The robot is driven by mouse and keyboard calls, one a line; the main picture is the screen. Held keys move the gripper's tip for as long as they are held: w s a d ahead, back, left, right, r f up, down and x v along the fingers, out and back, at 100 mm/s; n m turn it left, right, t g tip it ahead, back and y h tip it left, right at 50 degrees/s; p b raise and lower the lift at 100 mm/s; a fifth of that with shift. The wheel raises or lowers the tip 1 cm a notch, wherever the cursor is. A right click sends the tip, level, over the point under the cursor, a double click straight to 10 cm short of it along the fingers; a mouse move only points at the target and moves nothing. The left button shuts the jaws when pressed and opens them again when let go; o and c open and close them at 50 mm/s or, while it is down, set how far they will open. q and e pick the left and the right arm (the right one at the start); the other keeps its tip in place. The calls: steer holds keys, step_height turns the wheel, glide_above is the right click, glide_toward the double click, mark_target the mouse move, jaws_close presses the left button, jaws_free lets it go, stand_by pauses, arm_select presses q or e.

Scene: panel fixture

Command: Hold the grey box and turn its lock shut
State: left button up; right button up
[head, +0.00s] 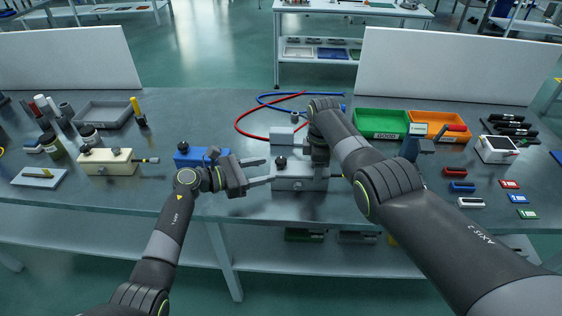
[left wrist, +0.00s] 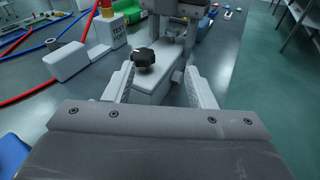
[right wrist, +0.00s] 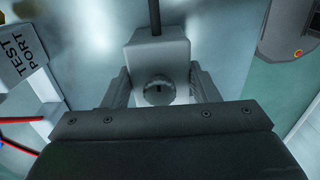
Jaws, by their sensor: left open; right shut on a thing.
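The grey box (head: 290,184) lies on the bench in front of the test port block. A black knob (head: 281,161) stands on its left part; the left wrist view shows this knob (left wrist: 145,56) too. My right gripper (head: 319,172) comes down over the box's right part and is shut on its sides. In the right wrist view the round lock (right wrist: 158,91), with a dark slot, sits on the box (right wrist: 158,50) between the fingers. My left gripper (head: 268,170) is open at the box's left end, its fingers (left wrist: 160,82) on either side, apparently not gripping.
A blue box (head: 190,156) and a cream box (head: 105,163) stand to the left. The test port block (head: 281,138) and red and blue hoses (head: 247,134) lie behind. Green (head: 381,122) and orange (head: 437,122) bins and small parts are at right.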

mark_target(281, 160)
arm_select(q)
steer(key=a+n+t, duration=0.1)
steer(key=s+a+f+n+t, duration=0.1)
steer(key=s+a+n+t, duration=0.1)
steer(key=shift+a+f+t, duration=0.35)
steer(key=shift+a+t, duration=0.05)
steer(key=x, duration=1.1)
steer(key=shift+w+d, duration=0.25)
steer(key=shift+w, duration=0.1)
steer(key=shift+c, duration=0.3)
steer(key=c, duration=0.9)
steer(key=shift+f+m+g+h, duration=0.15)
steer(key=shift+m+g+h, duration=1.05)
steer(key=shift+g, duration=0.7)
steer(key=o, duration=1)
steer(key=shift+c, duration=0.2)
